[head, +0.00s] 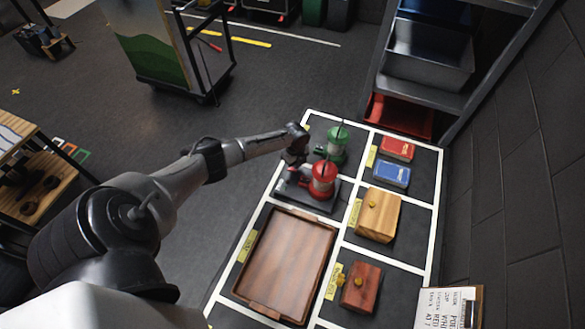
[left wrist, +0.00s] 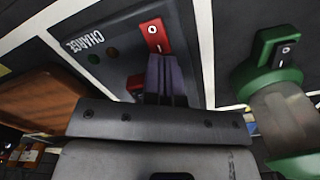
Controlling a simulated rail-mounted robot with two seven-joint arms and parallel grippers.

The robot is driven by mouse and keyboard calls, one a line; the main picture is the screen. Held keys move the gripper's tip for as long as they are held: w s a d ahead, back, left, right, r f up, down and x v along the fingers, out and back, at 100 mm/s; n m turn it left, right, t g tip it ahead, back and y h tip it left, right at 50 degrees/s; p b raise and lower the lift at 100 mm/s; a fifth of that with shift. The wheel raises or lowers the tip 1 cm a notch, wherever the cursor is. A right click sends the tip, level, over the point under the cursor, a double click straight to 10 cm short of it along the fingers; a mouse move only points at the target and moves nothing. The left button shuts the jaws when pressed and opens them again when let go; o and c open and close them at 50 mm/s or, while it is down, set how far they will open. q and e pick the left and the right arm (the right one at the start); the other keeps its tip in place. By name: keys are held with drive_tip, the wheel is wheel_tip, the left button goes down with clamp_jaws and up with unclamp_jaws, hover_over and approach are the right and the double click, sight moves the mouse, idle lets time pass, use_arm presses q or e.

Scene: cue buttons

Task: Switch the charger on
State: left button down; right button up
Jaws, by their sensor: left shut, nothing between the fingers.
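The charger (head: 312,195) is a grey unit on the dark table, with the red lantern (head: 322,180) at it. In the head view the left gripper (head: 293,163) is over the charger's far left part. My right gripper is not in view.
A green lantern (head: 337,142) stands behind the charger; its black switch (left wrist: 284,52) shows in the left wrist view. A wooden tray (head: 275,215), a red box (head: 397,148), a blue box (head: 391,174) and two wooden boxes (head: 378,217) (head: 361,288) occupy other marked cells.

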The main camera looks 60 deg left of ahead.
use_arm(q)
drive_tip(key=shift+f, duration=0.25)
drive_tip(key=shift+f+b, duration=0.75)
drive_tip(key=shift+b, duration=0.1)
idle(0.3)
drive_tip(key=shift+f, duration=0.3)
drive_tip(key=shift+r, duration=0.1)
wheel_tip(320, 180, up, 4)
drive_tip(key=p, duration=0.3)
drive_tip(key=shift+r+p, duration=1.5)
drive_tip(key=shift+f, duration=0.1)
